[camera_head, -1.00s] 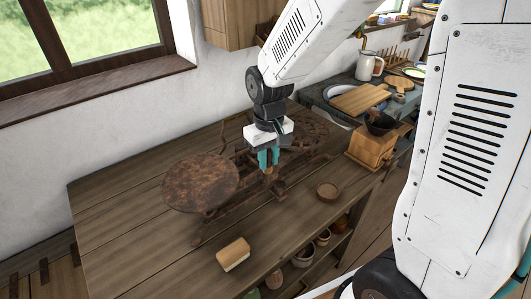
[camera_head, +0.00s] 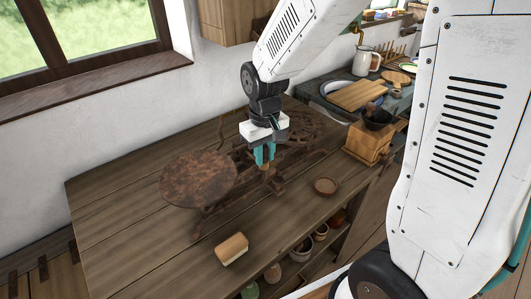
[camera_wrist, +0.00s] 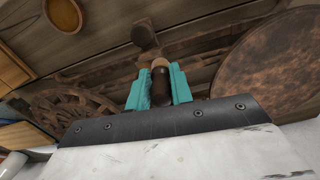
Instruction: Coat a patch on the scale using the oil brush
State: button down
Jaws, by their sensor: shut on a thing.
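The rusty scale stands on the wooden table, with a round brown plate (camera_head: 198,179) on its left and openwork metal parts (camera_head: 302,128) on its right. In the wrist view the plate (camera_wrist: 275,68) is at the right. My gripper (camera_head: 264,156) points down over the middle of the scale, between its two sides. Its teal fingers (camera_wrist: 158,88) are shut on a short dark brown handle with a tan end, seemingly the oil brush (camera_wrist: 161,86). The brush's working end is hidden, and I cannot tell whether it touches the scale.
A wooden block (camera_head: 231,249) with a pale side lies at the table's front. A small round bowl (camera_head: 325,187) sits right of the scale. A wooden box grinder (camera_head: 367,141) stands farther right. Pots (camera_head: 302,250) fill the shelf below. The table's left part is clear.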

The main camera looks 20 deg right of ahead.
jog(key=shift+s+a, duration=0.1)
jog(key=shift+a, duration=0.35)
notch_tip(320, 180, up, 2)
jog(key=shift+r, duration=0.1)
notch_tip(320, 180, up, 6)
jog(key=shift+a+f, duration=0.1)
jog(key=shift+a, duration=0.05)
dwell(0.7)
